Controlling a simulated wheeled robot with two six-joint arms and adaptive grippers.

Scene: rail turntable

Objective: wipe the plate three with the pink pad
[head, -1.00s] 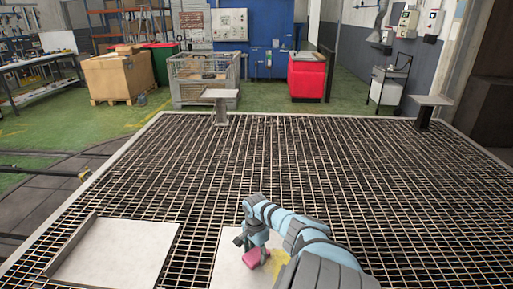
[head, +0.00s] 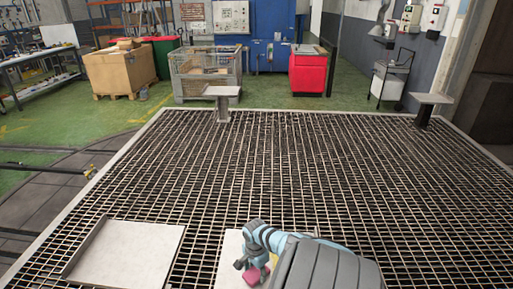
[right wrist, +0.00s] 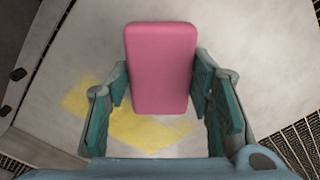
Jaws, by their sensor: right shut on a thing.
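The pink pad (head: 252,277) is held in my right gripper (head: 251,266) over a pale flat plate (head: 231,249) at the bottom of the head view. In the right wrist view the pad (right wrist: 161,68) stands out between the two fingers, which are shut on its sides. A yellow smear (right wrist: 150,134) lies on the plate below and beside the pad. I cannot tell whether the pad touches the plate. My arm hides the plate's right part and the smear in the head view. No number shows on the plate. My left gripper is not in view.
Another pale plate (head: 128,258) with a raised left edge lies to the left on the metal grating (head: 300,170). Two small plates on posts, one at back left (head: 222,91) and one at back right (head: 430,99), stand at the grating's far edge. The grating between is clear.

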